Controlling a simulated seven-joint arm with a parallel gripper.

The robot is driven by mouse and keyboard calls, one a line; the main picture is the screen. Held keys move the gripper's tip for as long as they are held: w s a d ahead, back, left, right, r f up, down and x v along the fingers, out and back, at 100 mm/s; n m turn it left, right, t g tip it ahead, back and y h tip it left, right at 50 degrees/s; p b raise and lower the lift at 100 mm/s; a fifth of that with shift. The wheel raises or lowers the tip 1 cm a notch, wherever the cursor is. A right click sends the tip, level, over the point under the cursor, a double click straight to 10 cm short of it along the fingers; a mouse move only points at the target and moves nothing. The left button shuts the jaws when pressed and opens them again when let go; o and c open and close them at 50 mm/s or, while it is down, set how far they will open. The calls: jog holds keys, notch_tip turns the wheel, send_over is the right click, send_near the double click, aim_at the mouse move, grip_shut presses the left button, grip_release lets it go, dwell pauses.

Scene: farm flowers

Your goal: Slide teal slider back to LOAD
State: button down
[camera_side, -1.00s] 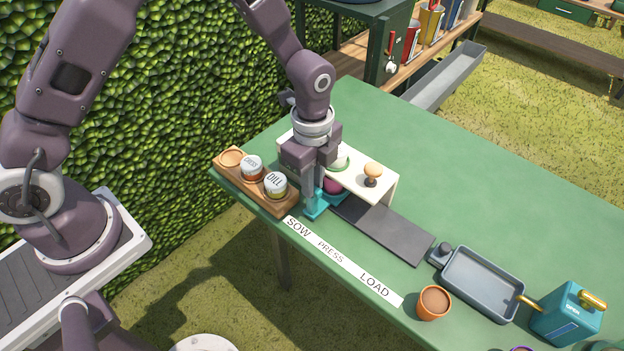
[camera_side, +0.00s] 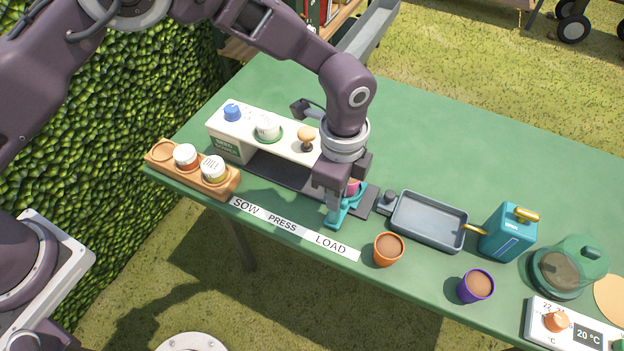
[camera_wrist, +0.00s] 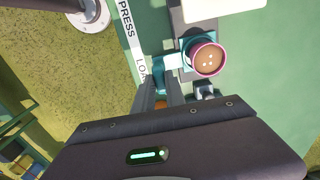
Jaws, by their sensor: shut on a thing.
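The teal slider (camera_side: 355,203) is at the right end of its dark track (camera_side: 270,172), beside the LOAD end of the label strip (camera_side: 297,229). A magenta-rimmed pot (camera_wrist: 208,60) stands on the slider, with several small holes in its brown soil. In the side view the pot is mostly hidden behind my gripper. My gripper (camera_side: 338,209) points down and is shut on the slider's handle at the track's front side. In the wrist view the teal slider (camera_wrist: 186,43) shows beside the pot, and my fingers (camera_wrist: 162,92) reach its handle.
The white seeding station (camera_side: 228,138) spans the track at the left. A wooden rack (camera_side: 165,172) with jars stands left of it. An orange pot (camera_side: 388,249), a grey tray (camera_side: 430,222) and a teal can (camera_side: 508,233) stand to the right. The hedge borders the left.

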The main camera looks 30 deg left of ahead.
jog(key=shift+d+r, duration=0.1)
jog(key=shift+d, duration=0.9)
jog(key=c, duration=1.4)
grip_release()
jog(key=shift+d, duration=0.1)
notch_tip(320, 180, up, 7)
